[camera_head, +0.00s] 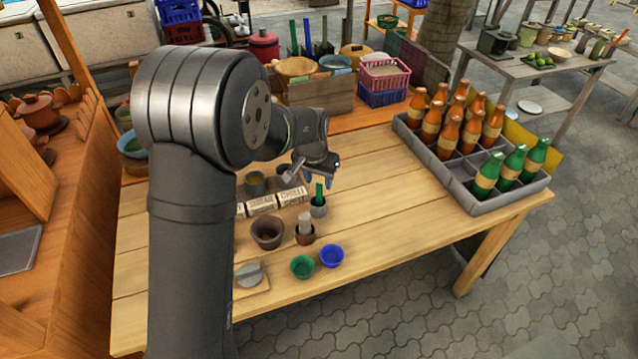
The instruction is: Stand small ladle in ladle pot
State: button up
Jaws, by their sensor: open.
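My gripper (312,172) is open and hangs over the far middle of the wooden table, above and behind a small grey pot (318,209). A green upright handle (319,191) stands in that grey pot; I cannot tell whether it is the small ladle or whether this is the ladle pot. A brown pot (305,236) just in front holds a pale, thick upright piece. A brown clay mortar (267,234) stands to its left. No ladle bowl is clear in this view, and nothing shows clearly between my fingers. My arm hides the table's left part.
Pale labelled boxes (262,205) and round containers (254,184) stand near my gripper. Green (302,267) and blue (331,256) bowls sit at the front, beside a board (250,280). A grey bottle crate (468,186) is at right. The table between bowls and crate is clear.

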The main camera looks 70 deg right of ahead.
jog(key=v, duration=1.4)
jog(key=shift+r, duration=0.3)
jog(key=shift+a+f, duration=0.1)
jog(key=x, duration=1.7)
jog(key=shift+f, duration=0.2)
jog(key=shift+r, duration=0.5)
